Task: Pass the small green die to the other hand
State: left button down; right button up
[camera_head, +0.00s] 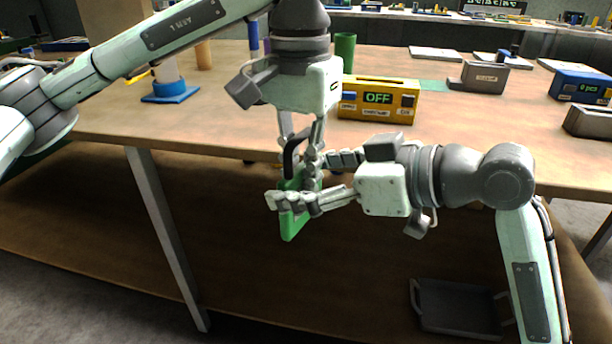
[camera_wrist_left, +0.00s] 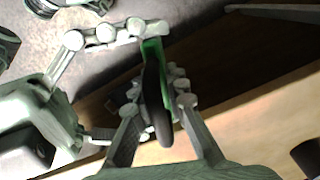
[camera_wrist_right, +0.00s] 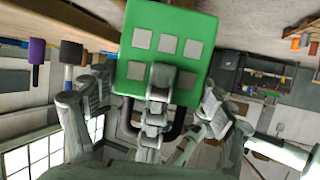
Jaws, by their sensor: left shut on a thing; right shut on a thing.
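The small green die (camera_head: 291,225) is a flat green block with a dark loop handle (camera_head: 291,160). It hangs upright in front of the table's front edge. My left gripper (camera_head: 302,150) reaches down from above and is shut on the handle; the handle (camera_wrist_left: 157,105) lies between its fingers in the left wrist view. My right gripper (camera_head: 305,190) comes from the right and is shut on the die's green body. In the right wrist view the die (camera_wrist_right: 165,22) shows several pale squares, with fingers partly covering its lower part.
On the table (camera_head: 220,120) behind stand a yellow box (camera_head: 378,98) reading OFF, a green cylinder (camera_head: 345,50), a blue-based stand (camera_head: 170,92), a grey block (camera_head: 480,76) and a blue counter box (camera_head: 582,87). A dark tray (camera_head: 455,310) lies low at right. Space below the die is clear.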

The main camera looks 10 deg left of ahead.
pick_arm(q)
jog(key=shift+s, duration=0.15)
pick_arm(e)
jog(key=shift+w+d, duration=0.1)
jog(key=shift+w, duration=0.15)
jog(key=c, duration=0.5)
pick_arm(q)
jog(key=c, duration=1.5)
grip_release()
pick_arm(e)
jog(key=shift+o, duration=0.2)
jog(key=shift+s, duration=0.1)
pick_arm(q)
jog(key=shift+o, duration=0.2)
